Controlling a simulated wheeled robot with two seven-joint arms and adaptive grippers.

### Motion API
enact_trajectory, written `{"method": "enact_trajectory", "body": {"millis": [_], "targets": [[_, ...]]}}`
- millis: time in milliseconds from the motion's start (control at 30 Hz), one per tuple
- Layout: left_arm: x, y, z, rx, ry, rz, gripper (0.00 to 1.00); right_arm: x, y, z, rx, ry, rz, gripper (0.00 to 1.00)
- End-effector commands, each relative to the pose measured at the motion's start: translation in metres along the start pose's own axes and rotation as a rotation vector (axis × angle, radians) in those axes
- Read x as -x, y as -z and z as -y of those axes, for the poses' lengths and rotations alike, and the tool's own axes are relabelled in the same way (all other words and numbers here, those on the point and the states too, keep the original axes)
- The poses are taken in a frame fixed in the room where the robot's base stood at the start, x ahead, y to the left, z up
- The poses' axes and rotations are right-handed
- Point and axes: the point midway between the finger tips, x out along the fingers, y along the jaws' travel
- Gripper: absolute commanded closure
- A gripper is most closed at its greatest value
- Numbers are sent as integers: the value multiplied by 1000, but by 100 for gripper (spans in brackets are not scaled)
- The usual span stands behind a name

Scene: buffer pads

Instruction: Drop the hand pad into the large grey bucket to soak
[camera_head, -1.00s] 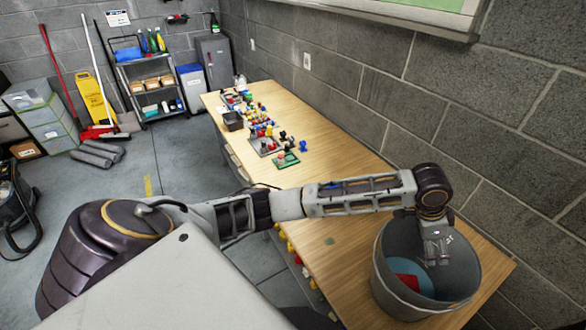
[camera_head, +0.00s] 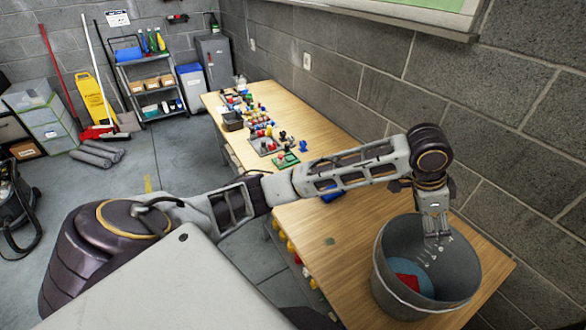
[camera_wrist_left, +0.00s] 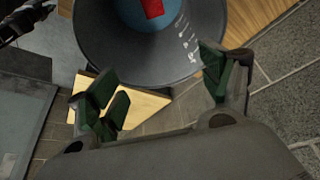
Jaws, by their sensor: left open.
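The large grey bucket (camera_head: 376,275) stands on the near right end of the wooden table. A red pad (camera_head: 408,282), seemingly the hand pad, lies low inside it against a round blue area. The red pad also shows in the left wrist view (camera_wrist_left: 152,8), within the bucket (camera_wrist_left: 150,45). My left gripper (camera_head: 438,240) points down at the bucket's far inner side, around rim height. In the left wrist view its green-padded fingers (camera_wrist_left: 165,90) are spread with nothing between them. My right gripper is not seen in the head view.
The wooden table (camera_head: 345,245) runs along a grey block wall. Small coloured items and a dark bin (camera_head: 232,121) stand at its far end. A blue object (camera_head: 331,192) lies partly behind my left arm. The table is mostly clear left of the bucket.

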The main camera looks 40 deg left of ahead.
Motion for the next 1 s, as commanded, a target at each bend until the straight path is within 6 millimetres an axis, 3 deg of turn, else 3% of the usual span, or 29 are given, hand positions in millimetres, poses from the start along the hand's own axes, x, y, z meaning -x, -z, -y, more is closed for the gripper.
{"method": "enact_trajectory", "body": {"millis": [300,1000], "targets": [[21,0,0,0,0,1,20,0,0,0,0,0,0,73],[21,0,0,0,0,1,20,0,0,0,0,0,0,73]]}}
